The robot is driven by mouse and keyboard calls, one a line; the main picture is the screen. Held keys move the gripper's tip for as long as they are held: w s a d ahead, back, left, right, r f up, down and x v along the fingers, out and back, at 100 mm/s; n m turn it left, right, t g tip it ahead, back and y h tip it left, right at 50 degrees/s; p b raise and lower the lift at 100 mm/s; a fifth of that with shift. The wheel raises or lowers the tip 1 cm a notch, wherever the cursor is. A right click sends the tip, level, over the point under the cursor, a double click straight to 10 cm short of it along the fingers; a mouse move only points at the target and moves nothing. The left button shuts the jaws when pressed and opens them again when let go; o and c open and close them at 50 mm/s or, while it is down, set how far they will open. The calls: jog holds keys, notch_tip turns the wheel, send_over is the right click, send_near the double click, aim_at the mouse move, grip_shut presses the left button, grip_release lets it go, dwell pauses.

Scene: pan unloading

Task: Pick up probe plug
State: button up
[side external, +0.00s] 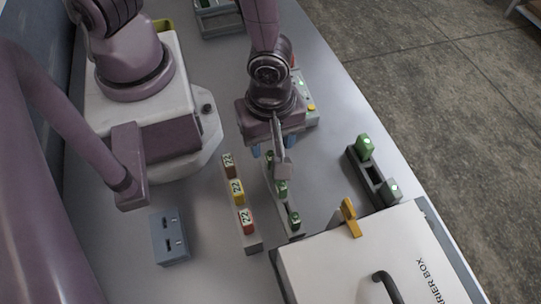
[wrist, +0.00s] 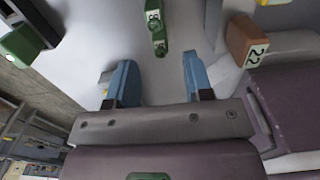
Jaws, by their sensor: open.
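I cannot tell which plug is the probe plug. In the side view, several green plugs (side external: 282,188) stand in a narrow grey rack in the middle of the table. One green plug (wrist: 155,30) shows at the top of the wrist view, ahead of the gap between my fingers. My gripper (side external: 273,148) points down over the far end of that rack, and the arm partly hides the plugs there. In the wrist view my gripper (wrist: 159,80) has its two blue fingers wide apart with nothing between them.
A rack with green plugs (side external: 365,147) stands right. A white carrier box (side external: 345,262) fills the front right; a blue-grey socket block (side external: 169,238) sits left.

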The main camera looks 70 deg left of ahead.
aim_at(271, 152)
jog(key=shift+d+f, duration=0.15)
jog(key=shift+f, duration=2.4)
grip_shut()
